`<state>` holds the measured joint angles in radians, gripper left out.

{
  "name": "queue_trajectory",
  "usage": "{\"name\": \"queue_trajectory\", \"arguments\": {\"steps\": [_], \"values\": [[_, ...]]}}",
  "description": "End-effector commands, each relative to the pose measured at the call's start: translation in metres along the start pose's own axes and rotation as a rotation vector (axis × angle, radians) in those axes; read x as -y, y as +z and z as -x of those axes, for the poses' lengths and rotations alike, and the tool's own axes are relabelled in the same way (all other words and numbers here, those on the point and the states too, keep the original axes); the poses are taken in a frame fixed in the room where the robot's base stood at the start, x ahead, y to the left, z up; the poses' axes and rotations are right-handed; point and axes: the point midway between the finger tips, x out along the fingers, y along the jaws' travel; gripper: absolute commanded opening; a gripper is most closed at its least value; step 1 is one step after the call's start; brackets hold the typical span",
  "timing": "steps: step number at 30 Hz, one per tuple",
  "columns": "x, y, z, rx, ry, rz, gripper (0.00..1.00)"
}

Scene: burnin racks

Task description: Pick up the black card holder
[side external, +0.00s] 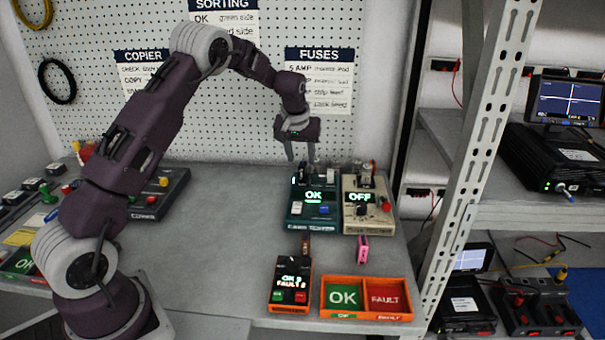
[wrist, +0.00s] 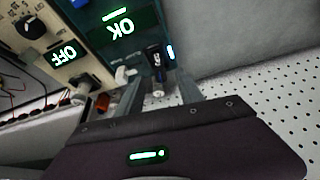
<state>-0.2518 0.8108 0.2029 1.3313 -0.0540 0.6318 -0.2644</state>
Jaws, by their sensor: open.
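My gripper (side external: 301,157) is open and points down above the back edge of a teal unit (side external: 296,215) with a lit "OK" display. In the wrist view the two fingers of my gripper (wrist: 159,82) stand apart, on either side of a small black piece (wrist: 154,58) at the teal unit's edge. This black piece may be the card holder; its shape is too small to be sure. No contact between fingers and piece is clear. A small dark upright piece (side external: 305,242) also stands behind the orange-and-black tester.
A beige unit (side external: 354,220) showing "OFF" stands right of the teal one. The orange-and-black tester (side external: 277,290), a pink piece (side external: 363,250) and an orange OK/FAULT tray (side external: 366,280) are in front. A metal rack (side external: 478,150) stands right. The table's middle is clear.

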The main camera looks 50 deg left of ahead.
Motion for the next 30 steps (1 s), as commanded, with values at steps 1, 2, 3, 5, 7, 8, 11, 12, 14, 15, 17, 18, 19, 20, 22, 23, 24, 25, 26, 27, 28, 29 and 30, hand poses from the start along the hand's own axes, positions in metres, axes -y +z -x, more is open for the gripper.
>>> {"name": "queue_trajectory", "arguments": {"steps": [1,2,3,5,7,8,11,12,14,15,17,18,19,20,22,23,24,25,26,27,28,29,30], "values": [[0.0,0.0,-0.007,0.001,0.0,0.0,0.44],[0.0,0.0,-0.011,0.001,0.0,0.0,0.44],[0.0,0.001,-0.018,0.003,0.0,0.0,0.44],[0.001,0.001,-0.029,0.003,0.0,0.0,0.44],[0.001,0.0,-0.044,0.003,0.0,-0.001,0.44],[0.0,0.0,-0.048,0.003,0.0,-0.002,0.44],[0.0,0.0,-0.059,0.002,0.001,-0.002,0.44],[0.0,0.0,-0.061,0.001,0.001,-0.002,0.44],[0.0,-0.001,-0.061,0.001,0.002,-0.003,0.44],[0.0,-0.001,-0.061,0.001,0.002,-0.003,0.44],[0.0,0.0,-0.061,0.001,0.002,-0.003,0.44],[0.0,0.0,-0.061,0.001,0.002,-0.003,0.4],[0.0,0.0,-0.06,0.001,0.002,-0.003,0.34],[0.0,0.0,-0.06,0.001,0.002,-0.003,0.28],[0.0,0.0,-0.06,0.001,0.002,-0.003,0.14],[0.0,0.0,-0.06,0.001,0.002,-0.003,0.08],[0.0,0.0,-0.06,0.001,0.002,-0.003,0.0],[0.0,0.0,-0.06,0.001,0.002,-0.003,0.0],[0.0,0.0,-0.06,0.001,0.002,-0.003,0.0],[0.0,0.0,-0.06,0.001,0.002,-0.003,0.0],[0.0,0.0,-0.06,0.001,0.002,-0.003,0.0],[0.0,0.0,-0.06,0.001,0.002,-0.003,0.0],[0.0,0.0,-0.06,0.001,0.002,-0.003,0.0]]}}
